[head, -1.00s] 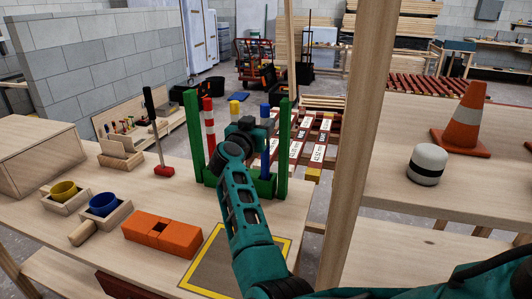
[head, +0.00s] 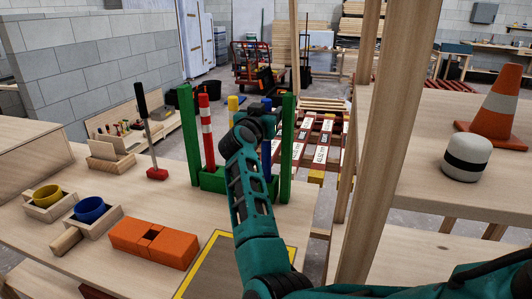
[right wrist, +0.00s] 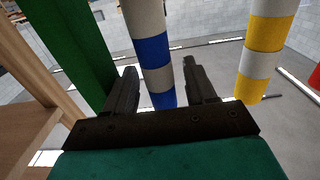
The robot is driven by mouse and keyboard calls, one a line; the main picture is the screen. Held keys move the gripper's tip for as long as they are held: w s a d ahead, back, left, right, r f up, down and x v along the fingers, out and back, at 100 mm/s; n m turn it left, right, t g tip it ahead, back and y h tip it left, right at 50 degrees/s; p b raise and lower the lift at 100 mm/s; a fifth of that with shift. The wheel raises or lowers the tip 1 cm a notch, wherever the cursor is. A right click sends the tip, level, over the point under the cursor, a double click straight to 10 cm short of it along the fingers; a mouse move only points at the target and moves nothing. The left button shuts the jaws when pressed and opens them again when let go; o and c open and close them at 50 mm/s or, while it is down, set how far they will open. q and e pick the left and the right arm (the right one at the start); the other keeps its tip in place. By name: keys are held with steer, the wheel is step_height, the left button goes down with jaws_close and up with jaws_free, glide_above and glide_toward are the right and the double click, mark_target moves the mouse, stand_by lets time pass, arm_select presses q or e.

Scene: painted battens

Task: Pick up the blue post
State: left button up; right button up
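The blue post, banded blue and white, stands upright in the green rack (head: 286,150), largely hidden behind my right arm in the head view. In the right wrist view the blue post (right wrist: 153,50) shows between the two fingers of my right gripper (head: 262,108). The fingers are open, with a gap on each side of the post. The post's lower end is hidden by the gripper body. A yellow-and-white post (right wrist: 258,50) stands to its right in the wrist view. A red-and-white post (head: 206,130) stands left in the rack. My left gripper is out of view.
A green upright (right wrist: 65,45) is close to the left finger. A wooden timber (head: 358,150) rises right of my arm.

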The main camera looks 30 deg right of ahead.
jaws_close()
stand_by(0.3)
stand_by(0.3)
